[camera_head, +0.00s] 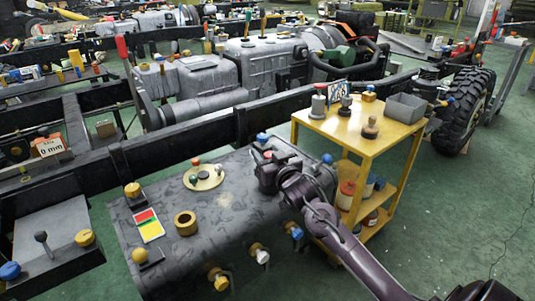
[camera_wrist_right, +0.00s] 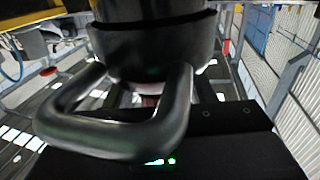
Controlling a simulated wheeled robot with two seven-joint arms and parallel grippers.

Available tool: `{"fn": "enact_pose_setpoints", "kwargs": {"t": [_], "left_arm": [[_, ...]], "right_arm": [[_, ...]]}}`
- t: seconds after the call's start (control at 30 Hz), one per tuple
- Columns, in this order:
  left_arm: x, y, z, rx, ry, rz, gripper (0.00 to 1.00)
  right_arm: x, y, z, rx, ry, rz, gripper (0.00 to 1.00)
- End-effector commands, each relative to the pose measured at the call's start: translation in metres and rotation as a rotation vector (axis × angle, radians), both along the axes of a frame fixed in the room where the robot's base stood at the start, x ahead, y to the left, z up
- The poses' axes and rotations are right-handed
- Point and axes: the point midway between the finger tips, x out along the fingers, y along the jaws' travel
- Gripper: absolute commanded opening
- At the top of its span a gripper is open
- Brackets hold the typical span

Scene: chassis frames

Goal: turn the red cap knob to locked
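A round beige plate (camera_head: 203,178) with small knobs lies on the dark grey tank (camera_head: 225,215); one of its knobs has a red cap (camera_head: 195,161). My right arm comes in from the lower right of the head view. Its dark gripper (camera_head: 272,168) is over the tank's far right part, to the right of the plate and apart from it. A small red spot shows at the gripper, but I cannot tell what it is. The right wrist view shows a dark loop-shaped part and a black cylinder close up; the fingertips are not clear. My left gripper is out of view.
A blue cap (camera_head: 327,158) is close beside my right arm. A yellow cart (camera_head: 375,140) with several items stands to the right. A red-and-yellow card (camera_head: 148,225) and a brass ring (camera_head: 185,223) lie on the tank. Several capped valves stick out of its front.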

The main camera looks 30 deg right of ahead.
Motion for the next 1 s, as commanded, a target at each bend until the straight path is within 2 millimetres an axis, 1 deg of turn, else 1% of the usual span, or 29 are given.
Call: {"fn": "enact_pose_setpoints", "kwargs": {"t": [0.03, 0.3, 0.53, 0.67, 0.83, 0.9, 1.0], "left_arm": [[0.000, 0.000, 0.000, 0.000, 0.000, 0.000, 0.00], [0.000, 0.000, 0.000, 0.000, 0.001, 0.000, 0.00], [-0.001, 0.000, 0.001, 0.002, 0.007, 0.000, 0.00], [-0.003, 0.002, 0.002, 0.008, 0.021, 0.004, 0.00], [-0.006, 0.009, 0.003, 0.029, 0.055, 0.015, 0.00], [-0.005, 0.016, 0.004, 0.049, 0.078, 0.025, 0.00], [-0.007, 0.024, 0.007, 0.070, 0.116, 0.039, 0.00]], "right_arm": [[0.000, 0.000, 0.000, 0.000, 0.000, 0.000, 0.43], [0.000, 0.000, 0.000, 0.000, 0.000, 0.000, 0.07], [0.000, 0.000, 0.000, 0.002, 0.000, -0.016, 0.07], [0.000, 0.000, 0.001, 0.005, -0.001, -0.059, 0.07], [0.000, 0.000, 0.002, 0.008, -0.001, -0.161, 0.07], [0.000, -0.001, 0.002, 0.009, 0.001, -0.217, 0.07], [-0.001, -0.002, 0.003, 0.010, 0.001, -0.307, 0.07]]}}
